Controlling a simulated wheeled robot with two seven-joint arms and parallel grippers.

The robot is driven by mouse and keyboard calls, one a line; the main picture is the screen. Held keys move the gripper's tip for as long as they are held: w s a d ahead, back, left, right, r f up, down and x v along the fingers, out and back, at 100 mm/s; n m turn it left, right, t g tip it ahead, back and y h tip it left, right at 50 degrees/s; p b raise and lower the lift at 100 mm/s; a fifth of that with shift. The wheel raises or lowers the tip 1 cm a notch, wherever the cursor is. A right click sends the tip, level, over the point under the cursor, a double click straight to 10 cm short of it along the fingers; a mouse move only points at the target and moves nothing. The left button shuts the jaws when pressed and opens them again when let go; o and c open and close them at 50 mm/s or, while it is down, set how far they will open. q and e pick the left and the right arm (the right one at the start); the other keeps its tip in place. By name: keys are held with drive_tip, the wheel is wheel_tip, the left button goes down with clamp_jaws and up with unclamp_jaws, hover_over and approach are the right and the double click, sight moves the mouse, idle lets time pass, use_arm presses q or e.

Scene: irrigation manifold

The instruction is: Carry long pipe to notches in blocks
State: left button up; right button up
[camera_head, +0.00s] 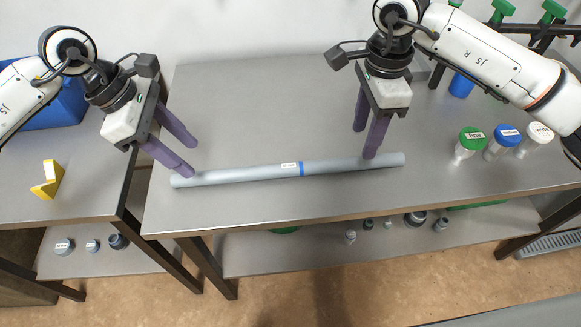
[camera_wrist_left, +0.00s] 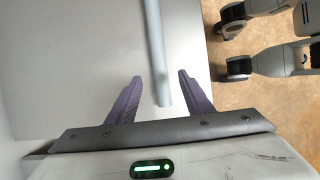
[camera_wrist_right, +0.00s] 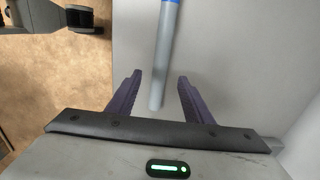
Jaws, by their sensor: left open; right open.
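The long grey pipe (camera_head: 240,174) lies across the front of the metal table, with a white label and a blue band near its middle. My left gripper (camera_head: 192,158) is open at the pipe's left end. In the left wrist view the pipe (camera_wrist_left: 157,50) runs between its fingers (camera_wrist_left: 160,76). My right gripper (camera_head: 365,142) is open near the right end. In the right wrist view the pipe (camera_wrist_right: 162,60) lies between its fingers (camera_wrist_right: 160,76). I cannot tell whether any finger touches it. A yellow angular block (camera_head: 48,182) sits on the left table. No other notched block is clear.
A blue bin (camera_head: 60,108) stands at the back of the left table. Jars with green (camera_head: 470,142), blue (camera_head: 502,138) and white (camera_head: 537,136) lids stand at the right. A dark rack with green-topped parts is behind them. Small parts lie on lower shelves. The table behind the pipe is clear.

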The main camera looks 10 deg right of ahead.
sight(209, 173)
use_arm(q)
drive_tip(key=x, duration=0.7)
drive_tip(key=shift+d+f, duration=0.25)
drive_tip(key=shift+f, duration=0.1)
use_arm(e)
wheel_tip(209, 173, down, 8)
drive_tip(key=shift+r, duration=0.15)
use_arm(q)
clamp_jaws()
use_arm(e)
clamp_jaws()
